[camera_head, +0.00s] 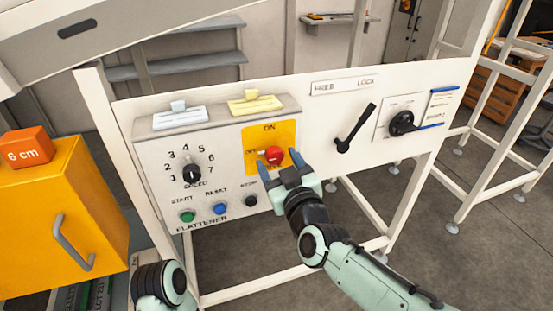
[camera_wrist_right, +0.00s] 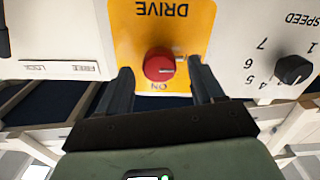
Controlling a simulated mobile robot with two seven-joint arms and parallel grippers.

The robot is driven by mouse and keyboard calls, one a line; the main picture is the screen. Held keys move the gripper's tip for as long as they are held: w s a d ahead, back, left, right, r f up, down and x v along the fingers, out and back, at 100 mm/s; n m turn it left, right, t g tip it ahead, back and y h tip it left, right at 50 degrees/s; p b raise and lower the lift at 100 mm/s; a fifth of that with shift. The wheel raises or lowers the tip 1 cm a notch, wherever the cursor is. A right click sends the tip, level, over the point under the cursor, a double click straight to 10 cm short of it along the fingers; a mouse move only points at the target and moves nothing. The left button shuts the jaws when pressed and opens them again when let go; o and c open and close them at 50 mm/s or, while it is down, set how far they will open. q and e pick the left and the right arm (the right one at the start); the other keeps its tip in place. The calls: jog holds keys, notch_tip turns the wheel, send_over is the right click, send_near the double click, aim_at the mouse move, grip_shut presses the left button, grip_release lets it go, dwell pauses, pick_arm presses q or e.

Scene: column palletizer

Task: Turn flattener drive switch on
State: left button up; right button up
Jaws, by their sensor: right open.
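The flattener drive switch is a red round knob (camera_head: 273,156) on a yellow plate (camera_head: 258,133) marked ON above it and OFF to its left. The wrist view shows the knob (camera_wrist_right: 159,65) upside down, with its pale mark pointing right, the OFF side. My right gripper (camera_head: 284,169) is open in front of the plate. In the wrist view its fingers (camera_wrist_right: 161,70) stand one on each side of the knob, with gaps between them and the knob. The lower part of the plate is hidden by the gripper in the head view. My left gripper is out of view.
A black speed dial (camera_head: 191,174) and green (camera_head: 187,216), blue (camera_head: 221,208) and black (camera_head: 250,201) buttons share the flattener box. A black lever (camera_head: 355,130) and a rotary switch (camera_head: 402,122) sit right. An orange cabinet (camera_head: 80,215) stands left.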

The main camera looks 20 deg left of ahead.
jog(key=shift+x, duration=0.9)
jog(key=c, duration=1.1)
jog(key=shift+o, duration=0.2)
